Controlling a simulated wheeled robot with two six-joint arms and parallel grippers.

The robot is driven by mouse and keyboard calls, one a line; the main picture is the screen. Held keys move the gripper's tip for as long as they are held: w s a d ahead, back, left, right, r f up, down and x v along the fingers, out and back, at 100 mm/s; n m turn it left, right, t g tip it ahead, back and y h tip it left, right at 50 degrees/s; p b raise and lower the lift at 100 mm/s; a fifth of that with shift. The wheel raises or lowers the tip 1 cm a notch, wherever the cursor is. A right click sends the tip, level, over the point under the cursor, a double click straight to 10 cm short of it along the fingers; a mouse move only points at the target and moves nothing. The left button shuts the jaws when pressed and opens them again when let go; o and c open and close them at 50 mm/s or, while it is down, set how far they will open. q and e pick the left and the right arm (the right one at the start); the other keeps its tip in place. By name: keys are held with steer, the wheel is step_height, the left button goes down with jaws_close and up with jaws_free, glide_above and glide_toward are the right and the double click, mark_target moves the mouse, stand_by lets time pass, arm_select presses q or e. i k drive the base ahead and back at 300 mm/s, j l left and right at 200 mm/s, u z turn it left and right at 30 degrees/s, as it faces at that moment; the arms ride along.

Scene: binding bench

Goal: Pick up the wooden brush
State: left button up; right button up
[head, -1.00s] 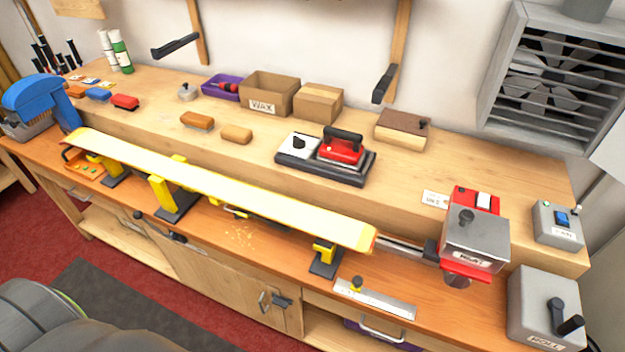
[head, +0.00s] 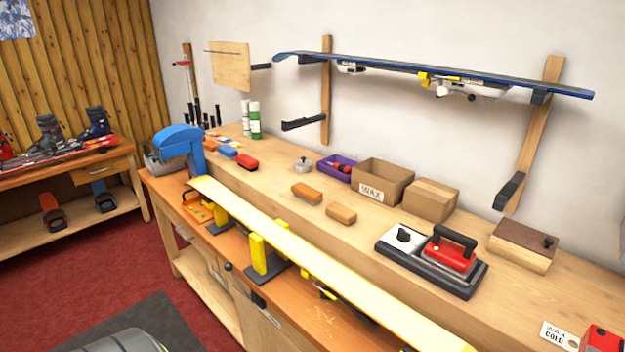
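Small brush-like blocks lie on the raised wooden shelf of the bench in the head view. An orange-brown one (head: 306,192) with a darker underside sits near the middle, and a lighter tan wooden one (head: 341,214) lies just right of it. I cannot tell for sure which is the wooden brush. A red brush (head: 247,162) and a blue brush (head: 228,152) lie farther left. Neither of my grippers is in view, and nothing touches these blocks.
A long yellow-topped ski or board (head: 330,266) rests on yellow supports in front of the shelf. Behind are a purple tray (head: 335,170), a wax box (head: 383,182) and a closed carton (head: 431,201). A red iron (head: 449,251) stands right. A blue snowboard (head: 430,72) hangs above.

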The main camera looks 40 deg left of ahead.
mark_target(307, 193)
steer(key=u, duration=1.65)
